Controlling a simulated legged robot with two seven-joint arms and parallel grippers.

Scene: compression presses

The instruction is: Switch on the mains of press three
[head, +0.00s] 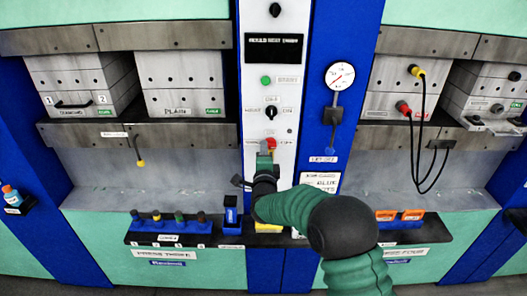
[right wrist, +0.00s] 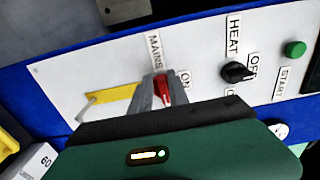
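The red mains switch (head: 271,143) is low on the white control panel (head: 285,100) between the two presses. In the right wrist view the red switch handle (right wrist: 163,88) stands beside the words MAINS and ON. My right gripper (head: 266,148) is at the switch. Its two grey fingers (right wrist: 162,95) stand on either side of the handle, with almost no gap left around it. The wrist and forearm hide the panel below the switch in the head view. The PRESS THREE label (head: 163,254) is under the left press. My left gripper is not in view.
The black heat knob (right wrist: 235,72) and green start button (right wrist: 295,48) are close by on the panel. A pressure gauge (head: 339,76) is to the right. A yellow piece (right wrist: 108,103) sits beside the mains switch. Several coloured-top items (head: 168,220) stand on the lower left ledge.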

